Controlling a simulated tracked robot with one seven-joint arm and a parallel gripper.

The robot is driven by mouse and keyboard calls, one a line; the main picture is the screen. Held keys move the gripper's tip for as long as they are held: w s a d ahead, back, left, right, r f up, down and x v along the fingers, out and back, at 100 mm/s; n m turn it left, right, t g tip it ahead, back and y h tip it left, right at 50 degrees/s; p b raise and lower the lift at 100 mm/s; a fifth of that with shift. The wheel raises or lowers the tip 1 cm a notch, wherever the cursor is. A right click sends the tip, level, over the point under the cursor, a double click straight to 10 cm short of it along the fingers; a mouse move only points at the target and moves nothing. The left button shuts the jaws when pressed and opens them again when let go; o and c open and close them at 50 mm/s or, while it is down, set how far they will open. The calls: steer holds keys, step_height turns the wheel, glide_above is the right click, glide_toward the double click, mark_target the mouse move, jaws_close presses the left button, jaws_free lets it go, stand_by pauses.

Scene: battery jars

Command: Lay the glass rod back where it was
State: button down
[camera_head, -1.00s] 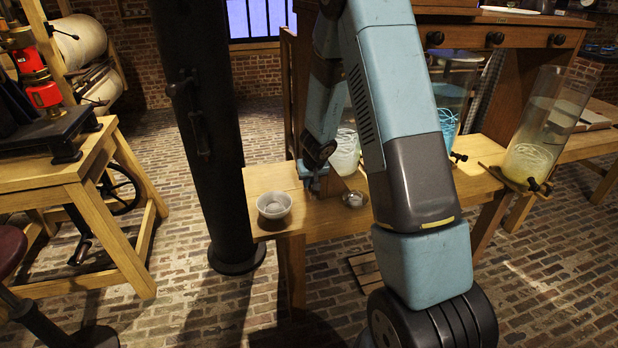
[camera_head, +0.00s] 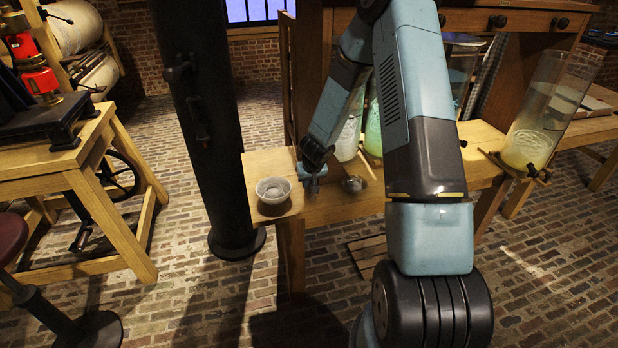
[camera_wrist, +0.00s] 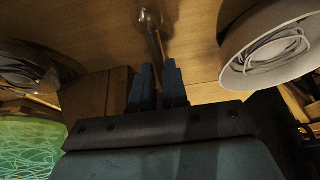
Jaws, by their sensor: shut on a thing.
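My gripper (camera_head: 312,184) is low over the left end of the wooden bench (camera_head: 330,212), between the white bowl and the small dish. In the wrist view its fingers (camera_wrist: 158,88) are shut on the glass rod (camera_wrist: 155,38). The rod runs away from the fingers to a shiny rounded end close to the wood; I cannot tell whether it touches. The part between the fingers is hidden. The rod cannot be made out in the head view.
The white bowl (camera_head: 273,190) stands close left of my gripper; the small dish (camera_head: 354,184) is to the right. Behind are glass jars, one with green liquid (camera_head: 374,130). A tall jar (camera_head: 545,115) stands far right. A dark column (camera_head: 205,130) rises left of the bench.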

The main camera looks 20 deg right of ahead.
steer(key=shift+f, duration=0.3)
steer(key=c, duration=1.1)
jaws_free()
steer(key=shift+o, duration=0.2)
steer(key=s+a+r+y, duration=0.1)
steer(key=s+r, duration=0.4)
steer(key=r, duration=0.6)
steer(key=s+a+r+y, duration=0.1)
steer(key=s+a+r, duration=0.1)
steer(key=s+r, duration=0.65)
steer(key=s+a+r+y, duration=0.1)
steer(key=s+r, duration=0.2)
steer(key=r, duration=1)
steer(key=s+d+r+h, duration=0.1)
steer(key=s+r, duration=0.2)
steer(key=s, duration=0.4)
steer(key=s+d+r+h, duration=0.1)
steer(key=s+r, duration=0.2)
steer(key=s, duration=0.3)
steer(key=s+d+r+t+h, duration=0.1)
steer(key=s+d+r, duration=0.1)
steer(key=s+r, duration=0.2)
steer(key=s, duration=0.3)
steer(key=shift+s, duration=0.3)
